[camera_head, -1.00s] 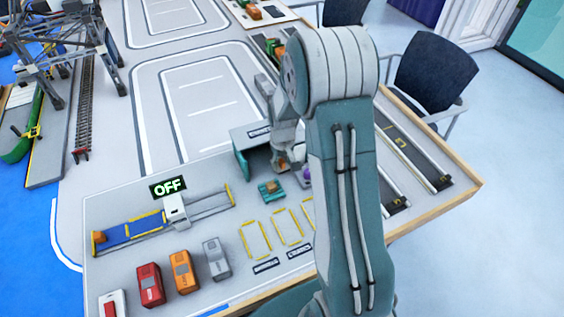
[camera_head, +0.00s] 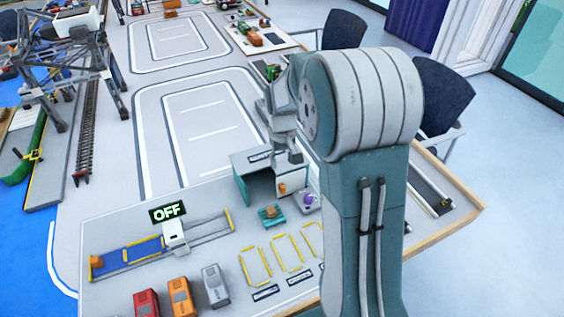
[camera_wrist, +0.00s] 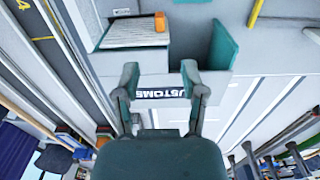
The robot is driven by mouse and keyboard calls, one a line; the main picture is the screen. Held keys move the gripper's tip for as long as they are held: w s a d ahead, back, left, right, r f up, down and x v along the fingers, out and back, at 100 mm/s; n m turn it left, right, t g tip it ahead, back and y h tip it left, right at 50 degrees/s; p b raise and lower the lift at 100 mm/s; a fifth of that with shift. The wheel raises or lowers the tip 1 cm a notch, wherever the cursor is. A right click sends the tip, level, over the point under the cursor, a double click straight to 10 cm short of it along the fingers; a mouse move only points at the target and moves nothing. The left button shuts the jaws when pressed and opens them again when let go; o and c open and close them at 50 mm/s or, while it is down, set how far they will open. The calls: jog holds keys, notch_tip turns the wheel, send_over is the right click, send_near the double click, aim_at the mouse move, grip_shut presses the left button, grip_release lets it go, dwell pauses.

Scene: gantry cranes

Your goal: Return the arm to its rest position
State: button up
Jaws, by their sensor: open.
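My gripper (camera_wrist: 160,85) is open and empty in the wrist view, its two fingers apart in front of the customs booth. In the head view my arm rises on the right side, with its wrist above the booth; the fingers are hard to make out there. The customs booth (camera_head: 242,188) is grey with a teal panel, which also shows in the wrist view (camera_wrist: 222,45). A teal pad (camera_head: 271,215) with an orange-brown piece stands in front of the booth.
Several toy trucks (camera_head: 180,297) line the front left. Yellow-outlined bays (camera_head: 287,252) lie front centre. A crane frame (camera_head: 60,70) stands at the back left. Chairs (camera_head: 445,95) are beyond the right edge.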

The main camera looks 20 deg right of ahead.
jog(key=s+a+r+t, duration=0.3)
jog(key=s+a+r, duration=0.2)
jog(key=s+r, duration=0.6)
jog(key=s+a+r+t, duration=0.1)
jog(key=s+a+r, duration=0.1)
jog(key=s, duration=0.4)
jog(key=s+a+r+t, duration=0.1)
jog(key=s+a+r, duration=0.1)
jog(key=s, duration=0.4)
jog(key=shift+r+t, duration=0.3)
jog(key=shift+r, duration=0.05)
jog(key=shift+s+a, duration=0.1)
jog(key=shift+a, duration=0.05)
